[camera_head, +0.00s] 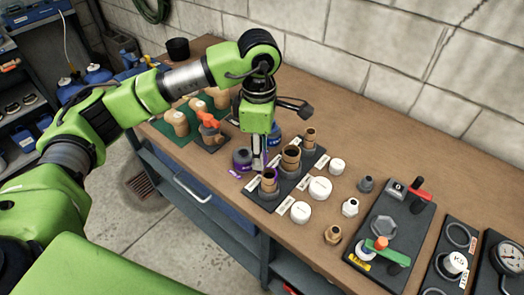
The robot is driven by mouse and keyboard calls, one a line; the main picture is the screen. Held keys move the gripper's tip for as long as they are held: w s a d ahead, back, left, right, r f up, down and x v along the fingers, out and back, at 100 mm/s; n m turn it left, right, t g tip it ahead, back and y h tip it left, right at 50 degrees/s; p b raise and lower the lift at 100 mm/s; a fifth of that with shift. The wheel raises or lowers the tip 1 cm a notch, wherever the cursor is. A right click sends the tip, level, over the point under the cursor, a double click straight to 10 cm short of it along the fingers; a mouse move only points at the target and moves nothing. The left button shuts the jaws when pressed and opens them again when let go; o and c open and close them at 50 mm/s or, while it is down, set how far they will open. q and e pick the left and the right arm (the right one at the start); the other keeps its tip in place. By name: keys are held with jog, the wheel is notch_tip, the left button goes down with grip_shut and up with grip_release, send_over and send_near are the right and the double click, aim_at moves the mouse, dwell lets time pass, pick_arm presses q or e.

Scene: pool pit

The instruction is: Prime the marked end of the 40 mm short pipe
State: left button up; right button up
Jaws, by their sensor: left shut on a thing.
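The labels are too small to read, so I cannot tell which is the 40 mm pipe. Purple shows at the front pipe's top rim. My left gripper (261,166) points down just above and behind that pipe, shut on a thin purple-tinted thing, probably the primer applicator, mostly hidden by the fingers. A purple-marked primer can (242,159) stands just left of the gripper. My right gripper is out of view.
A blue can (276,139) stands behind the gripper. White caps (320,187) and small fittings (333,235) lie right of the rack. A dark valve panel (390,235) and gauges (510,255) stand farther right. Tan fittings (178,122) lie on a green mat at left.

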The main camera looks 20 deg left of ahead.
pick_arm(q)
jog(key=shift+s+d+b, duration=0.1)
jog(key=shift+s+b, duration=0.55)
jog(key=shift+s, duration=0.3)
jog(key=shift+s+d, duration=0.1)
jog(key=shift+s, duration=0.1)
jog(key=shift+s+d+b, duration=0.35)
jog(key=shift+d+b, duration=0.05)
jog(key=shift+b, duration=0.15)
jog(key=shift+s+d, duration=0.1)
jog(key=shift+d, duration=0.1)
jog(key=shift+s+d+b, duration=0.1)
jog(key=shift+d+b, duration=0.05)
jog(key=shift+b, duration=0.15)
jog(key=shift+d+b, duration=0.7)
jog(key=shift+d, duration=0.25)
jog(key=shift+d, duration=0.1)
